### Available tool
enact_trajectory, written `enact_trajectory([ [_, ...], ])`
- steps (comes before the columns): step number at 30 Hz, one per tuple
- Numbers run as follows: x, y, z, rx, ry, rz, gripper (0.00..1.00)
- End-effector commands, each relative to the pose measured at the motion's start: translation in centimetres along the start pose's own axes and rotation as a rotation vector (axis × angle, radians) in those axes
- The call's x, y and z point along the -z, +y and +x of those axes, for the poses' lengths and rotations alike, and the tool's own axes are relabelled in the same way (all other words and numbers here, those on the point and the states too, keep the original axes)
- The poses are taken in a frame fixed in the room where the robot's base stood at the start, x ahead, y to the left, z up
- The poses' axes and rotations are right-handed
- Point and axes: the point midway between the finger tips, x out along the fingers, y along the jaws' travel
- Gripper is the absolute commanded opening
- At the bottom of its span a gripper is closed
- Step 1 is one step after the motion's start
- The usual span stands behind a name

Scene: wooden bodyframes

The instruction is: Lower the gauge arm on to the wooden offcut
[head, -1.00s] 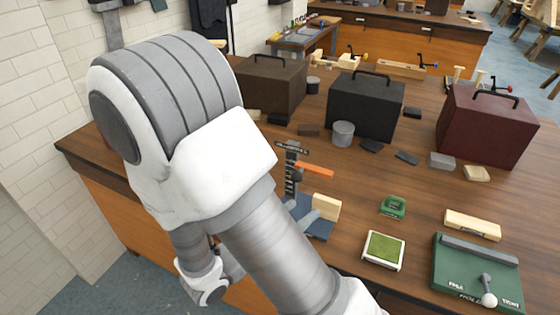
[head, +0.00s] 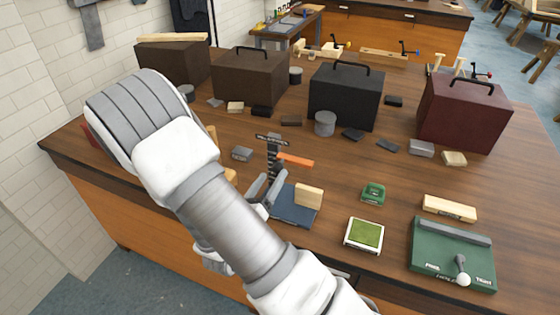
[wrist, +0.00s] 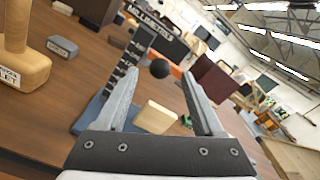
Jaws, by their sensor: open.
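The gauge stands on the bench with a dark toothed post (head: 272,160), an orange arm (head: 296,161) pointing right and a blue base (head: 290,212). The pale wooden offcut (head: 308,196) stands on the base, with the orange arm above it and a gap between. My gripper (head: 268,190) is open beside the post, left of the offcut. In the wrist view, a black ball knob (wrist: 160,69) shows between the open fingertips, with the post (wrist: 122,65) at left and the offcut (wrist: 155,117) lower down. I cannot tell whether a finger touches the gauge.
A green stamp-like block (head: 373,194), a green pad (head: 364,235), a wooden block (head: 449,208) and a green lever box (head: 453,254) lie to the right. Dark cases (head: 345,98) stand behind.

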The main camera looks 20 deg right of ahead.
Motion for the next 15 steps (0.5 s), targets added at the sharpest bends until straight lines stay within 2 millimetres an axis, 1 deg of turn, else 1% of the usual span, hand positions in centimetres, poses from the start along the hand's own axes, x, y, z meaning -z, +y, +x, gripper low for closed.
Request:
enact_trajectory([
  [1, -0.1, -0.2, 1.2, 0.005, 0.002, -0.001, 0.69],
  [6, 0.0, -0.2, 4.3, 0.004, 0.001, -0.001, 0.69],
  [9, 0.0, -0.1, 5.5, 0.003, 0.001, 0.0, 0.69],
  [15, 0.0, -0.1, 6.6, 0.001, 0.0, 0.0, 0.69],
])
